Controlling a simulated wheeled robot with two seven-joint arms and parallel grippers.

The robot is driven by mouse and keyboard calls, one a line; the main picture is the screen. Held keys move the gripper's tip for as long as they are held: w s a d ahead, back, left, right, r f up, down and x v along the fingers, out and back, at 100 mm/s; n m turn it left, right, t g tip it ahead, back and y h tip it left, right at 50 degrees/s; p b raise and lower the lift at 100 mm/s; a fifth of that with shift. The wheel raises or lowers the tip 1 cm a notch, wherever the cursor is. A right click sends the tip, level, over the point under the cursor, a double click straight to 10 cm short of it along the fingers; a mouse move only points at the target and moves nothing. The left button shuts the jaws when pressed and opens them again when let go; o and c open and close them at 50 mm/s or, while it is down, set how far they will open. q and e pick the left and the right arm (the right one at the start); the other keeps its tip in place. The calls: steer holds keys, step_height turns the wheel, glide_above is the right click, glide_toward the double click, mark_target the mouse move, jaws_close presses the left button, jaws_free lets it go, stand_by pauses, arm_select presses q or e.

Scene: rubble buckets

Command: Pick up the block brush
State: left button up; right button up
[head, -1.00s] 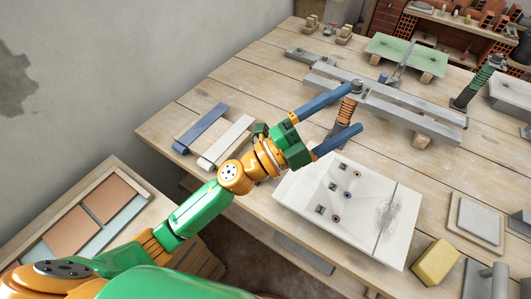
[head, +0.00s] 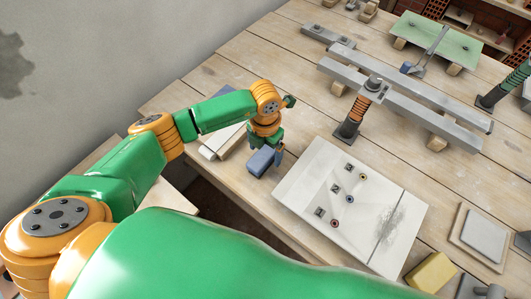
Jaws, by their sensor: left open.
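My left gripper (head: 269,160) hangs over the near-left edge of the wooden table, just left of the white board. Its blue fingers are apart and foreshortened, and I see nothing between them. I cannot surely tell which thing is the block brush. A tool with a blue block and a long grey handle (head: 426,53) lies at the green board, far to the right of my left gripper. A pale strip (head: 215,143) lies on the table left of my gripper, partly hidden by my arm. My right gripper is not in view.
The white board (head: 322,181) lies close right of my left gripper. Long grey bars (head: 430,115) and an orange ribbed post (head: 361,108) stand behind it. The wall (head: 90,70) bounds the left.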

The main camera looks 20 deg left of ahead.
arm_select(q)
jaws_close()
steer(key=shift+r, duration=0.15)
steer(key=shift+r, duration=0.3)
steer(key=s+d+r+b, duration=0.2)
steer(key=s+d+r, duration=0.1)
steer(key=s+r, duration=0.9)
steer(key=shift+s, duration=0.9)
steer(key=c, duration=0.7)
jaws_free()
steer(key=shift+r, duration=0.1)
steer(key=shift+c, duration=0.2)
jaws_close()
